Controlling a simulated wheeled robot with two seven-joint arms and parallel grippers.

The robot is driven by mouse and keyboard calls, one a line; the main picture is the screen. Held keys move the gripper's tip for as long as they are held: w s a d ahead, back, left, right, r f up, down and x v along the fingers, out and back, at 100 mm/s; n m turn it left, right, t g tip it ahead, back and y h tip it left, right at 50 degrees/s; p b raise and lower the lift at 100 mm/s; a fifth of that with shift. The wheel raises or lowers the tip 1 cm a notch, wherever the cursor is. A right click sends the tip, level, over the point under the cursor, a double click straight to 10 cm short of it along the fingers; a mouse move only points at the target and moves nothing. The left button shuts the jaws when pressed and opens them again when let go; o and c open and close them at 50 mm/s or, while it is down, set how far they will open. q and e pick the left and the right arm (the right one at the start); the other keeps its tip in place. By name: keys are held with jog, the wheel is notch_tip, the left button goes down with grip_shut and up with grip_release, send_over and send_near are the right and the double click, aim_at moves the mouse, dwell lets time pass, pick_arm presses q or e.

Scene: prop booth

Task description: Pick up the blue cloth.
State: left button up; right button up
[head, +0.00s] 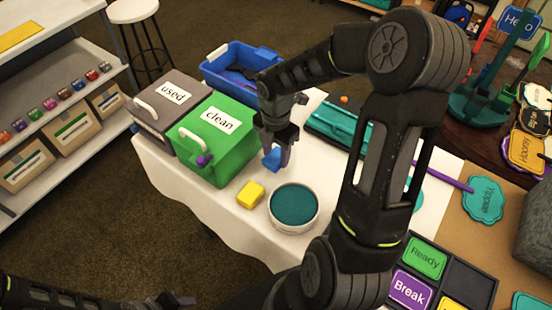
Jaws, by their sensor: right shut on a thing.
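The blue cloth (271,159) is a small bright-blue bunch in the jaws of my right gripper (277,153). The gripper is shut on it, pointing down beside the green bin. It seems held above the white table (226,215); the exact gap below is hard to judge. The gripper covers part of the cloth. My left arm comes in at the bottom left, with what looks like its gripper (172,301) at the bottom edge; its jaws cannot be made out.
A green "clean" bin (235,150) and a grey "used" bin (155,125) stand at left, a blue crate (222,73) behind. A yellow sponge (250,194) and a round teal-filled tub (293,205) are in front. A teal case (330,124) lies behind my right arm.

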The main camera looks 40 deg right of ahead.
aim_at(276, 157)
notch_tip(276, 157, up, 7)
jog(key=shift+f, duration=0.1)
dwell(0.6)
